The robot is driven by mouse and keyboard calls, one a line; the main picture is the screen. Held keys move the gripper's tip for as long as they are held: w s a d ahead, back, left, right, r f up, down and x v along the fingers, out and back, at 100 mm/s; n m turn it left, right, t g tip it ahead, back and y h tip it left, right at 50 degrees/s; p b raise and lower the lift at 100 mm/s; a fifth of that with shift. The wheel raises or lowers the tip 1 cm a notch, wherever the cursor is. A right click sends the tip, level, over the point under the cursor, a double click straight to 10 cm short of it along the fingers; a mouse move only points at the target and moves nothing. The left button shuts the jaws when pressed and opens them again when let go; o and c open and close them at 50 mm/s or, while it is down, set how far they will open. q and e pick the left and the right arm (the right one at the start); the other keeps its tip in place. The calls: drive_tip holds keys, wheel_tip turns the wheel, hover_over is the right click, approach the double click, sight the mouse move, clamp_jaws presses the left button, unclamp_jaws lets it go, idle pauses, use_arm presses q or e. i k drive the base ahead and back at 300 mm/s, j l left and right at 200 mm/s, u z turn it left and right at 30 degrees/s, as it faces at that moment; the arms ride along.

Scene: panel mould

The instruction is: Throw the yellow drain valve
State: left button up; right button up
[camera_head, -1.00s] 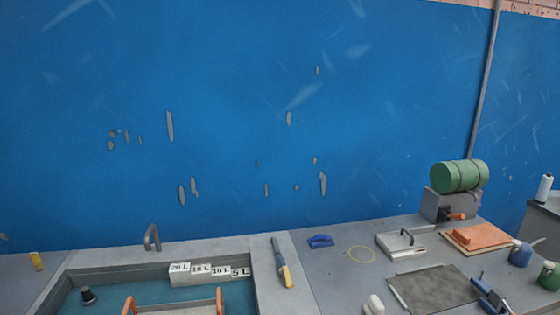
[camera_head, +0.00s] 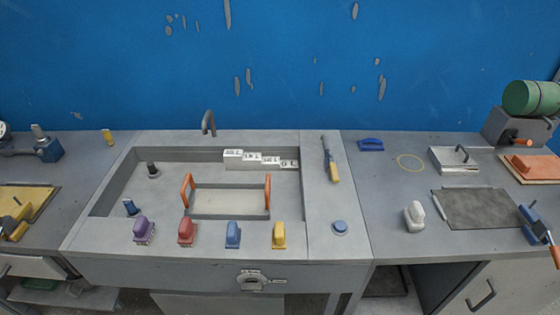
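A yellow upright piece (camera_head: 279,235) stands on the front rim of the sink, at the right end of a row with a purple one (camera_head: 144,230), a red one (camera_head: 187,231) and a blue one (camera_head: 233,234). I cannot tell for sure that the yellow one is the drain valve. A grey round dial fitting (camera_head: 252,280) with pale labels sits on the sink's front face below. The sink basin (camera_head: 120,190) holds a tray with orange handles (camera_head: 228,201) and white stepped blocks marked in litres (camera_head: 262,158). Neither of my grippers is in view.
A yellow-handled tool (camera_head: 331,160) and a blue round knob (camera_head: 340,227) are on the strip right of the sink. A white brush-like piece (camera_head: 414,215) and dark mat (camera_head: 485,208) lie on the right bench. A small yellow piece (camera_head: 108,137) stands at the back left.

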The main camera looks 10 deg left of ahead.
sight(334, 170)
drive_tip(key=k+j+u, duration=0.2)
drive_tip(key=k+u, duration=0.2)
drive_tip(key=k+j+u, duration=0.4)
drive_tip(key=i+l, duration=0.1)
